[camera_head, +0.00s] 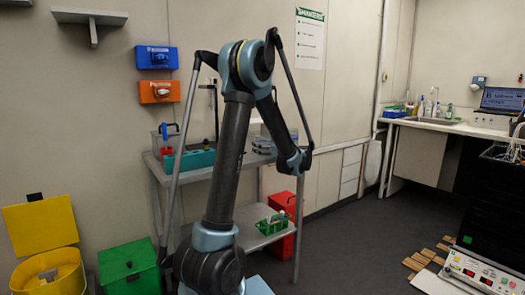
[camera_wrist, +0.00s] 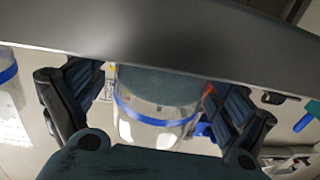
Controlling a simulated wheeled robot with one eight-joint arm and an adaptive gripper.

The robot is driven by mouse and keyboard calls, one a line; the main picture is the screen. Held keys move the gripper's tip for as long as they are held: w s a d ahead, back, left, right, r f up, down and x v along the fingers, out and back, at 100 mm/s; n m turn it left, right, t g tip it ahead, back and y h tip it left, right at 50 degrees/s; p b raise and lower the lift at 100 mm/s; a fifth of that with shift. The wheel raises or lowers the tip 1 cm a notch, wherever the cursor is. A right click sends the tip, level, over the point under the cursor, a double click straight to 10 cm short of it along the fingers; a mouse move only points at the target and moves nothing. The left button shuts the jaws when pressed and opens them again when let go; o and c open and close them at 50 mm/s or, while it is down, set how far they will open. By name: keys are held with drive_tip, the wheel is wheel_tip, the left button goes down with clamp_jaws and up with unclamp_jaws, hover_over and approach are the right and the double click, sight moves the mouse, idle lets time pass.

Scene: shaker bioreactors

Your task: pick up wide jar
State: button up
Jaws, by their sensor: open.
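A clear wide jar (camera_wrist: 158,128) with a blue band shows in the middle of the wrist view, between the two dark ribbed fingers of my gripper (camera_wrist: 155,103). The fingers are open, one on each side of the jar. A gap shows on the left side; on the right I cannot tell whether the finger touches it. A dark bar across the top of the wrist view hides the jar's upper part. In the head view my arm stands in front of a grey metal cart, and I cannot make out the jar or my gripper there.
A second clear container with a blue band (camera_wrist: 8,68) is at the left edge of the wrist view. The cart (camera_head: 268,240) holds a teal rack (camera_head: 190,160) and a green tray (camera_head: 272,223). Yellow (camera_head: 42,225) and green (camera_head: 130,268) bins stand at left.

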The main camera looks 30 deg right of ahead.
drive_tip(key=c, duration=1.4)
drive_tip(key=shift+r, duration=0.15)
